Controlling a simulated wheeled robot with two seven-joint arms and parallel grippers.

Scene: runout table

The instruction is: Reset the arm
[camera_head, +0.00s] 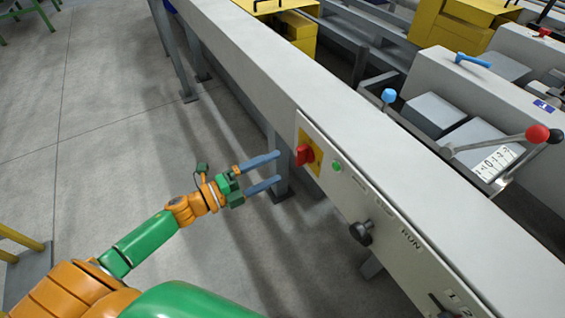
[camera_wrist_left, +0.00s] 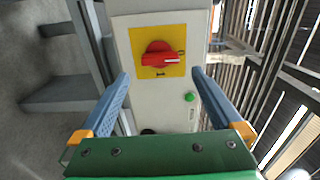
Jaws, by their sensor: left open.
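My left arm reaches in from the lower left in the head view. Its left gripper (camera_head: 266,171) is open and empty, with two blue-grey fingers pointing at the grey control panel (camera_head: 325,200). The fingertips are a little short of a red rotary switch (camera_head: 304,155) on a yellow plate. In the left wrist view the open left gripper (camera_wrist_left: 160,82) frames the red switch (camera_wrist_left: 160,56) between and beyond its fingers, apart from it. The switch handle lies roughly level there. My right gripper is not in view.
A green button (camera_head: 337,166) and a black knob (camera_head: 361,232) sit further along the panel. The long grey table beam (camera_head: 330,95) runs diagonally across. Levers with red and black balls (camera_head: 538,134) stand at right.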

